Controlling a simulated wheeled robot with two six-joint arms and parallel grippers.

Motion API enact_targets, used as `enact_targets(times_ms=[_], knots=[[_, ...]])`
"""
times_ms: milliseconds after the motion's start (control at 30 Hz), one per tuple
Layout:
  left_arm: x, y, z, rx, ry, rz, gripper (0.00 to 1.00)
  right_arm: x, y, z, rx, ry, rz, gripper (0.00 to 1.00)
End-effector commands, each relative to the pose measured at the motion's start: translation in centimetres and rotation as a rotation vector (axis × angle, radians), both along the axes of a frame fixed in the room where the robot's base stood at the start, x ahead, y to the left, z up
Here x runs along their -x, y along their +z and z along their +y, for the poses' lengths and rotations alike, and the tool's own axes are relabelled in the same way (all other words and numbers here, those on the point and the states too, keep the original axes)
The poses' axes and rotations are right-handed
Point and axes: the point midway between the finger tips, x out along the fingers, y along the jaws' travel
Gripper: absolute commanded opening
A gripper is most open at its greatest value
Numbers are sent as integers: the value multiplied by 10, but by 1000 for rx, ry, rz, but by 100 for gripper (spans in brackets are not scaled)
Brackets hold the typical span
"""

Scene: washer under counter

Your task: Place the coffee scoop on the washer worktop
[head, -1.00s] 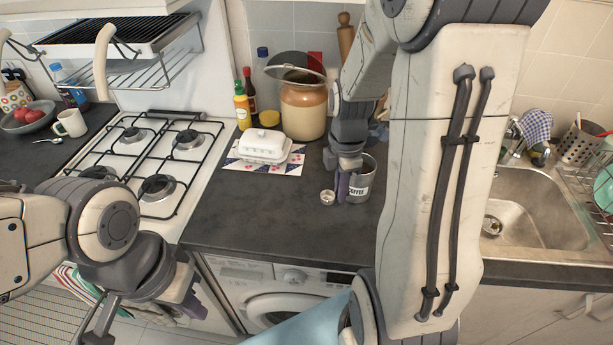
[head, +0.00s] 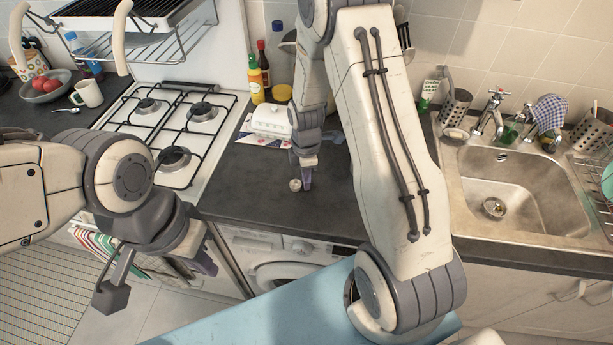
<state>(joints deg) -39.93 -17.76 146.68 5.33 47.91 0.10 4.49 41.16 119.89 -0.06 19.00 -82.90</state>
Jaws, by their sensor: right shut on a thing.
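The coffee scoop (head: 295,185) is a small, round, shiny metal cup low over the dark washer worktop (head: 248,192). I cannot tell whether it touches the surface. My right gripper (head: 306,182) points down beside it and is shut on it; its handle is mostly hidden by the fingers. The washer (head: 285,262) sits under the counter, directly below this stretch of worktop. My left gripper (head: 158,277) hangs open and empty in front of the cooker, left of the washer.
A white butter dish (head: 270,122) stands behind the scoop, with sauce bottles (head: 259,80) farther back. The gas hob (head: 175,130) is left and the sink (head: 520,195) right. My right arm hides part of the worktop. The front-left worktop is clear.

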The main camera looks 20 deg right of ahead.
Motion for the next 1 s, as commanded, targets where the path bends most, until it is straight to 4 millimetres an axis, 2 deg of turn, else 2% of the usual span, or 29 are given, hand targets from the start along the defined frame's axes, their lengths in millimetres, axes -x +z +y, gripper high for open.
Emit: enact_targets(times_ms=[367, 400, 467, 500, 800, 867, 1000], knots=[[0, -3, 0, 0, 0, 0, 0, 0, -5, 0, 0, 0, -1, 0], [0, -3, 0, 0, 0, 0, 0, 0, -6, 0, 0, 0, -1, 16], [0, -2, 0, 0, 0, 0, 0, 0, -5, 0, 0, 0, -1, 39], [0, -2, 0, 0, 0, 0, 0, 0, -5, 0, 0, 0, -1, 42], [0, -1, 0, 0, 0, 0, 0, 0, -3, 0, 0, 0, -1, 42], [0, 3, 0, 0, 0, 0, 0, 0, 1, 0, 0, 0, -1, 42], [0, -5, 0, 0, 0, 0, 0, -2, 16, 0, 1, 0, -8, 42]])
